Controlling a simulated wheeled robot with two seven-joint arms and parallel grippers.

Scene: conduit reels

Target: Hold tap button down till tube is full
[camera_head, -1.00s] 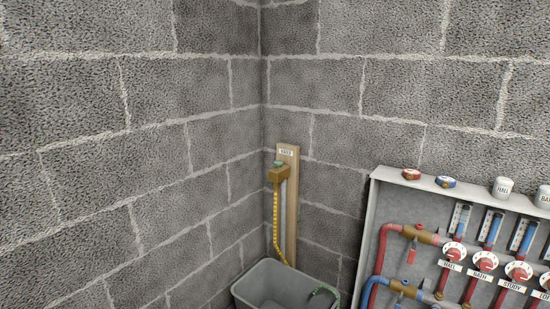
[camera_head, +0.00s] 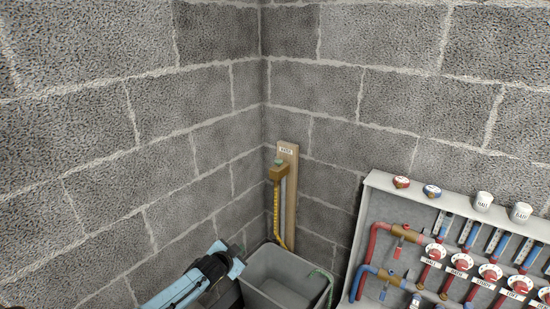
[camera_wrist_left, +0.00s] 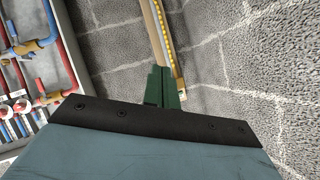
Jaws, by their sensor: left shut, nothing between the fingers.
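The tap is a brass block (camera_head: 278,173) with a green button (camera_head: 279,162) on top, on a labelled wooden board (camera_head: 292,200) in the wall corner. A grey, clear-looking tube (camera_head: 284,207) stands below it beside a yellow marked strip (camera_head: 276,212); its fill level is too small to tell. My left gripper (camera_head: 239,251) is low and left of the tap, apart from it, beside the grey tub. In the left wrist view its green fingers (camera_wrist_left: 163,88) are together and empty, with the board (camera_wrist_left: 154,30) and yellow strip (camera_wrist_left: 166,42) beyond. My right gripper is out of view.
A grey tub (camera_head: 250,267) stands below the tap with a green hose (camera_head: 322,273) over its edge. A manifold cabinet (camera_head: 367,220) with red and blue pipes, dials and pots stands at right. The block wall left of the tap is clear.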

